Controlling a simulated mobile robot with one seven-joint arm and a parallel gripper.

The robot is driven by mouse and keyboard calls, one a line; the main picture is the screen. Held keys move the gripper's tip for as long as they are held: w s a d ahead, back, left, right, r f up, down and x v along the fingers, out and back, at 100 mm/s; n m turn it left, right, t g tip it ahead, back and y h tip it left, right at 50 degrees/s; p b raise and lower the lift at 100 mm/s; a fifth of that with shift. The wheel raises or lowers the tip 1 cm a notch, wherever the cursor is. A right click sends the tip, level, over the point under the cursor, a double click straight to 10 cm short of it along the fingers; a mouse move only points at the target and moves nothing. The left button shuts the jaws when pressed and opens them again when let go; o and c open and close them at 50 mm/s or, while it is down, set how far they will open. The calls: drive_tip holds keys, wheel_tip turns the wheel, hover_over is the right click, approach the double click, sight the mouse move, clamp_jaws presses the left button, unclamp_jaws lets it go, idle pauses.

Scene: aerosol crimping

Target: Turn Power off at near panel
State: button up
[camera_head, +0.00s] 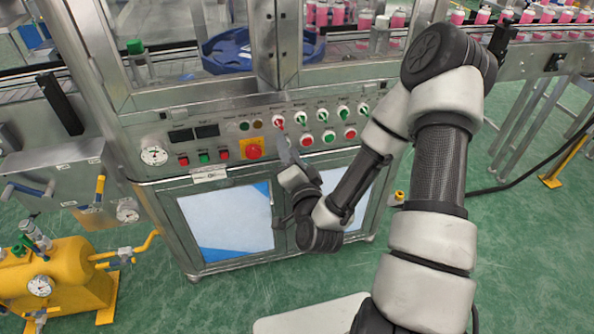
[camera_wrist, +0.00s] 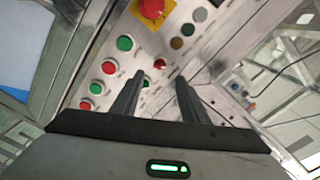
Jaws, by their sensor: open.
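The near panel (camera_head: 270,137) is a metal control face on the front of the machine. It carries a red selector (camera_head: 278,121), several green selectors (camera_head: 322,115), and red and green push buttons. The labels are too small to read, so I cannot tell which control is Power. My gripper (camera_head: 281,144) is in front of the panel, just below the red selector, and hides part of the lower button row. In the wrist view my gripper (camera_wrist: 160,83) is open, with two dark fingers apart and nothing between them. The red selector (camera_wrist: 159,63) shows just beyond the gap between the fingertips.
A red emergency stop (camera_head: 254,151) on a yellow plate lies left of my gripper. Lamps (camera_head: 244,126), a gauge (camera_head: 154,156) and small buttons are farther left. Cabinet windows (camera_head: 228,222) are below. A yellow tank (camera_head: 55,280) stands at the lower left.

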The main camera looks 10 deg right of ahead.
drive_tip(key=s+p, duration=0.8)
drive_tip(key=s, duration=0.1)
drive_tip(key=shift+p, duration=0.4)
